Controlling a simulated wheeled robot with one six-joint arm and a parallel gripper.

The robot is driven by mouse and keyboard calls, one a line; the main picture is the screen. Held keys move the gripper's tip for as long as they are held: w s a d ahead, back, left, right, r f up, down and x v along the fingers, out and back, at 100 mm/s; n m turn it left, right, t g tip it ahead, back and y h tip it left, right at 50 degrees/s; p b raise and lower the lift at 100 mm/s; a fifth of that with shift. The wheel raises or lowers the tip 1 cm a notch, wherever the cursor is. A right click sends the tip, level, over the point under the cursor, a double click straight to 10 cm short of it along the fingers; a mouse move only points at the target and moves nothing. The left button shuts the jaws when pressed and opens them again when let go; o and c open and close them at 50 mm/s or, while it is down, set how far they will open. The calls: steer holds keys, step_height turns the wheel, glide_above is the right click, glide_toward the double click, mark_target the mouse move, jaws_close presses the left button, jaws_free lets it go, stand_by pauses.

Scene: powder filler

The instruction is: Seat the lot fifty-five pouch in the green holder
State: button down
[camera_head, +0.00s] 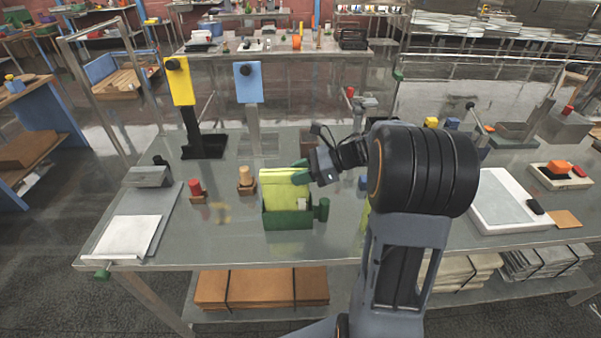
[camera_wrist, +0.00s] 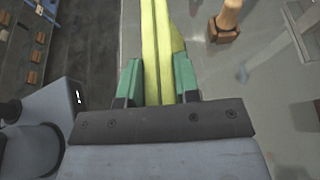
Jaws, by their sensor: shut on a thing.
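A yellow-green pouch (camera_head: 284,192) stands roughly upright at the green holder (camera_head: 287,219) on the table. Its lower part is hidden behind the holder's front wall, so I cannot tell whether it rests on the bottom. No lot number is readable on it. My gripper (camera_head: 302,174) comes in from the right and is shut on the pouch near its upper right edge. In the wrist view, the green fingers of my gripper (camera_wrist: 158,80) stand on either side of the pouch (camera_wrist: 157,45), seen edge-on with a dark line along it. The holder is not distinguishable there.
A red-topped stamp (camera_head: 195,190) and a wooden-knobbed stamp (camera_head: 246,180) stand left of the holder. A green knob (camera_head: 323,209) sits at its right side. Yellow (camera_head: 180,82) and blue (camera_head: 248,82) upright panels stand behind. A white-topped scale (camera_head: 505,200) lies right of my arm.

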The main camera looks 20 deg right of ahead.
steer(key=c, duration=0.8)
jaws_free()
steer(key=shift+c, duration=0.2)
steer(key=shift+r, duration=0.1)
